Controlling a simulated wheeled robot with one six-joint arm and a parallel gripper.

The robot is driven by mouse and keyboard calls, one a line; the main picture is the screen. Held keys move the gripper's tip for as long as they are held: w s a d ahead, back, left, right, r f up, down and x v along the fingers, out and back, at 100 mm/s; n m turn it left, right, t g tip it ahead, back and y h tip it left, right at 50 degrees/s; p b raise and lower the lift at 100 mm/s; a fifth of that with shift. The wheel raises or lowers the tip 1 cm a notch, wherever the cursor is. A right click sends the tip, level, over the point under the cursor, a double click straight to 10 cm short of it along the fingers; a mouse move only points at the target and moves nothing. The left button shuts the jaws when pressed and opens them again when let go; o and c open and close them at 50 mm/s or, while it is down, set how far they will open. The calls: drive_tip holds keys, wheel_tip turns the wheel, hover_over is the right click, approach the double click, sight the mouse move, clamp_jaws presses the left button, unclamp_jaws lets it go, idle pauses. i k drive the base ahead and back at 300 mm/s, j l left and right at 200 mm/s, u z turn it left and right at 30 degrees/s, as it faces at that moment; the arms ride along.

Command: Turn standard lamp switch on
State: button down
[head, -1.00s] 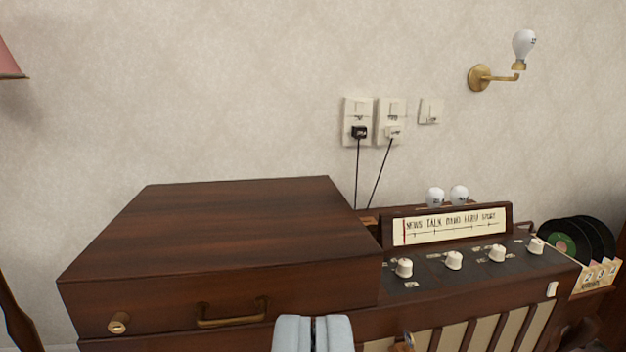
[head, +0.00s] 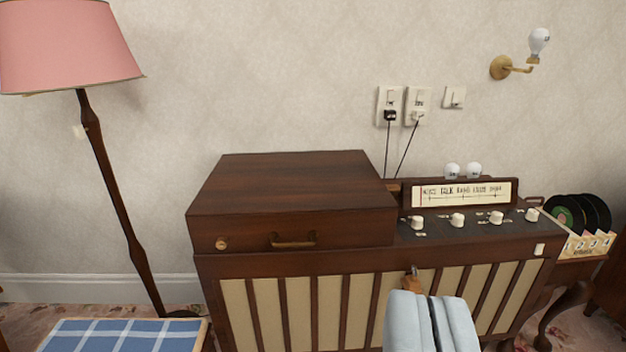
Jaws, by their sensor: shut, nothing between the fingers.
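The standard lamp stands at the left, with a pink shade (head: 68,45) on a dark, slightly leaning wooden pole (head: 113,200). A small pale piece (head: 79,131) shows beside the upper pole, below the shade; it may be the lamp's switch, but it is too small to tell its position. No bulb shows under the shade. My gripper (head: 432,300) is shut and empty at the bottom, right of centre, in front of the radio cabinet. It is well to the right of the lamp and apart from it.
A wooden radio cabinet (head: 330,265) with a closed lidded box (head: 290,200) on it fills the middle. Wall sockets (head: 390,97), a wall switch (head: 454,97) and a wall bulb (head: 539,41) are behind. Records (head: 590,212) stand at right. A blue checked surface (head: 125,336) is below the lamp.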

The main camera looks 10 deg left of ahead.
sight(80, 131)
drive_tip(key=k+j+u, duration=0.1)
drive_tip(key=j, duration=0.3)
drive_tip(key=k+j+u, duration=0.1)
drive_tip(key=j, duration=0.35)
drive_tip(key=k+j, duration=0.25)
drive_tip(key=j, duration=0.15)
drive_tip(key=k+j+u, duration=0.15)
drive_tip(key=j, duration=0.3)
drive_tip(key=k+j+u, duration=0.1)
drive_tip(key=j, duration=0.35)
drive_tip(key=k+j+u, duration=0.1)
drive_tip(key=j, duration=0.35)
